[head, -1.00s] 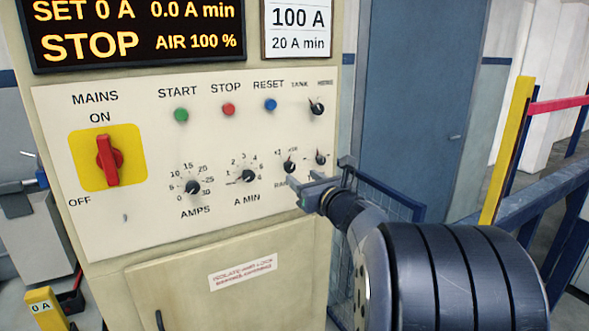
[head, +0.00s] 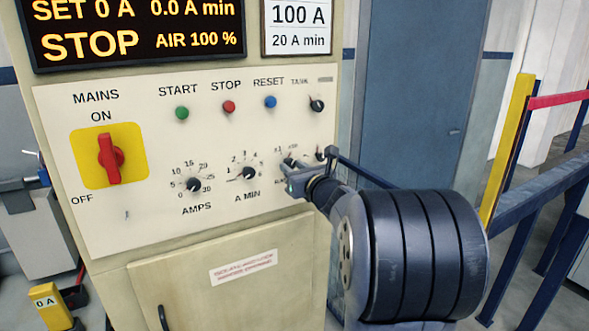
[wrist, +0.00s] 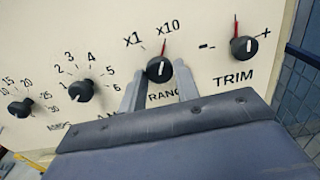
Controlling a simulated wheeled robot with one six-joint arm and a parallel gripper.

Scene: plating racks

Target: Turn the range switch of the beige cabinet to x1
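The beige cabinet (head: 105,275) fills the left and middle of the head view. Its range switch, a black knob (wrist: 159,69), shows in the wrist view between the labels x1 and x10. A red line stands above the knob, leaning toward x10. My gripper (wrist: 156,78) is open, with one finger on each side of the knob's lower part and a small gap visible on both sides. In the head view, my gripper (head: 296,174) is at the lower right of the panel and partly hides the range switch and its label.
The TRIM knob (wrist: 243,48) is close to the right of the range switch. The A MIN knob (head: 248,174) and AMPS knob (head: 193,185) are to the left. The TANK switch (head: 317,104) is above. A blue rail (head: 510,200) stands at the right.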

